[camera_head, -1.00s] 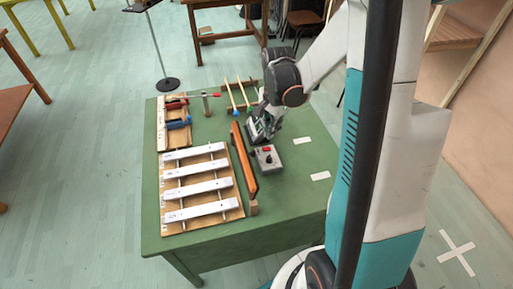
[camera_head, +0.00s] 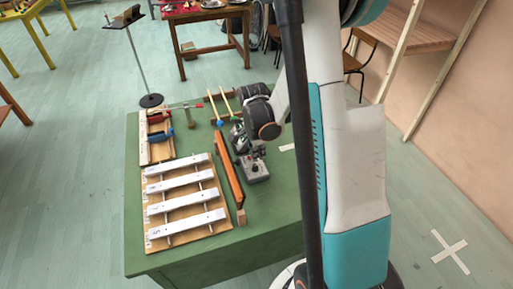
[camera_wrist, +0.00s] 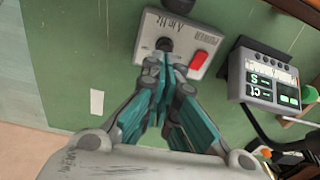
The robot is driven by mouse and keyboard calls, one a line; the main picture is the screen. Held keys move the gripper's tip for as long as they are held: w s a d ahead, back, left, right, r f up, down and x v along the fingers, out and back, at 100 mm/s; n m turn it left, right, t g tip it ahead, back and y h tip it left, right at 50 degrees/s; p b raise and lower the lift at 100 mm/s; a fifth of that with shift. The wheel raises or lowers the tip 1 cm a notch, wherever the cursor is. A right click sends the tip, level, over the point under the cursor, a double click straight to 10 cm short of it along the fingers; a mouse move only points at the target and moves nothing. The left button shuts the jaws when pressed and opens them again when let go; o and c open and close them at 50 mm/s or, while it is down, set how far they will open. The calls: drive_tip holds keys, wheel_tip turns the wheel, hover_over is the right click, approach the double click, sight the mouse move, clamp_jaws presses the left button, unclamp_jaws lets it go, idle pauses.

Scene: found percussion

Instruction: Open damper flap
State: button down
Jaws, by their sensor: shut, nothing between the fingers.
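The orange-brown flap board (camera_head: 229,170), which I take for the damper flap, stands on edge along the right side of the metal bars (camera_head: 187,217) on their wooden base. Its far end lies close to my gripper in the head view. My gripper (camera_wrist: 166,62) is shut and empty in the wrist view, its fingertips at or just over the black knob of a grey control box (camera_wrist: 185,32). Contact cannot be told. In the head view my gripper (camera_head: 246,150) is partly hidden by my arm, just behind the box (camera_head: 255,172).
A red switch (camera_wrist: 198,59) sits beside the knob. A device with a lit display (camera_wrist: 262,80) lies right of the box. The table's front right (camera_head: 268,225) is clear.

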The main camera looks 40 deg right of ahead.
sight(231, 168)
drive_tip(key=shift+w+a+r, duration=0.1)
drive_tip(key=shift+a+r, duration=0.15)
drive_tip(key=shift+a, duration=0.4)
drive_tip(key=shift+w+a+r, duration=0.15)
drive_tip(key=shift+a+r, duration=0.05)
drive_tip(key=shift+a, duration=0.45)
drive_tip(key=shift+w+a+r, duration=0.1)
drive_tip(key=shift+a+r, duration=0.15)
drive_tip(key=shift+a, duration=0.4)
